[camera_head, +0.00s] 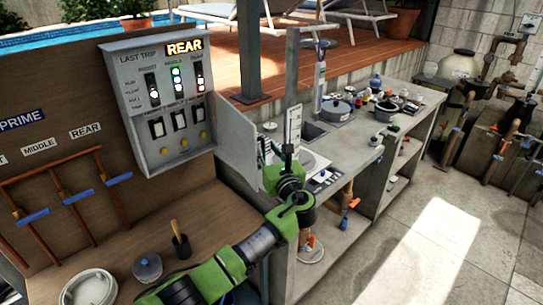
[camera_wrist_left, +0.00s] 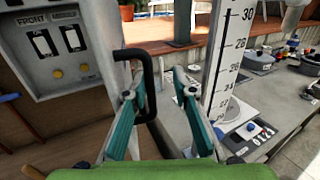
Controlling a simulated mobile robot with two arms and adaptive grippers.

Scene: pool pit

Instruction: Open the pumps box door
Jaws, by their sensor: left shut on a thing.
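The grey pumps box (camera_head: 165,90) is on the brown wooden panel at the left in the head view. Its front shows switches, indicator lights and a lit REAR sign. Its grey door (camera_head: 237,145) stands out from the box's right side, swung open at an angle. In the left wrist view, the door (camera_wrist_left: 103,40) carries a black bent handle (camera_wrist_left: 149,75). My left gripper (camera_head: 278,152) is at the door's outer edge, shut on the handle. Its teal fingers (camera_wrist_left: 160,100) show on both sides of the handle, whose lower end is partly hidden. My right gripper is in neither view.
A grey counter (camera_head: 345,135) with pots and small items runs behind and right of my left gripper. A white measuring scale (camera_head: 293,128) stands close behind it. Pipes with blue valve handles (camera_head: 75,197) are on the panel at left. Open paved floor (camera_head: 420,240) lies at right.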

